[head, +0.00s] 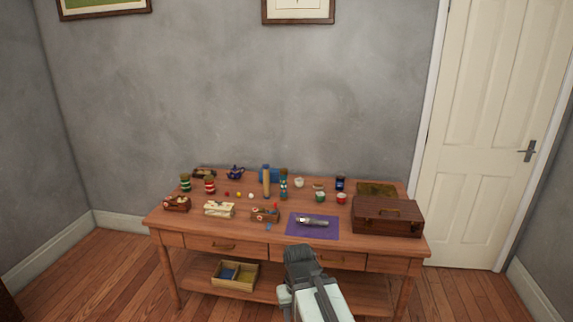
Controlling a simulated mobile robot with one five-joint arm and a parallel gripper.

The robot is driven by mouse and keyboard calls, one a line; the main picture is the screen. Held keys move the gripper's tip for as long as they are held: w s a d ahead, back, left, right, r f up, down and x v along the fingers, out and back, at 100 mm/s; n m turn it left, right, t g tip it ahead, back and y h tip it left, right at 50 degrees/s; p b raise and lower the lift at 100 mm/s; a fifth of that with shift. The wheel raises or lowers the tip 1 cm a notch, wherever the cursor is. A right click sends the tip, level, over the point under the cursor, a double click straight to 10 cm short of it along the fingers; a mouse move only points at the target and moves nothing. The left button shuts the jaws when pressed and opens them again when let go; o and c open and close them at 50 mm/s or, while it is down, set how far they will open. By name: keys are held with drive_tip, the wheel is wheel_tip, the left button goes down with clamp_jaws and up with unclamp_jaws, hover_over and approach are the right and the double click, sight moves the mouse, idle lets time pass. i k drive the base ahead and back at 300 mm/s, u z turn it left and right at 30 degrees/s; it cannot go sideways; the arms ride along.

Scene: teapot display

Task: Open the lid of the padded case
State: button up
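A dark brown case (387,218) with a handle sits at the right end of the wooden table and looks shut. I take it for the padded case, but no padding can be made out. A flat olive-gold panel (376,188) shows just behind it; I cannot tell whether it belongs to the case. My gripper (298,252) is dark grey and appears at the table's front edge, left of the case and apart from it. Its fingertips are too foreshortened to tell whether they are open.
A purple mat (293,231) with a silvery tool (313,222) lies left of the case. An open tray (235,288) stands on the lower shelf. A door is at right.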

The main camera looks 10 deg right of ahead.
sight(368, 209)
drive_tip(key=z, duration=0.05)
drive_tip(key=i, duration=1.2)
drive_tip(key=u, duration=0.05)
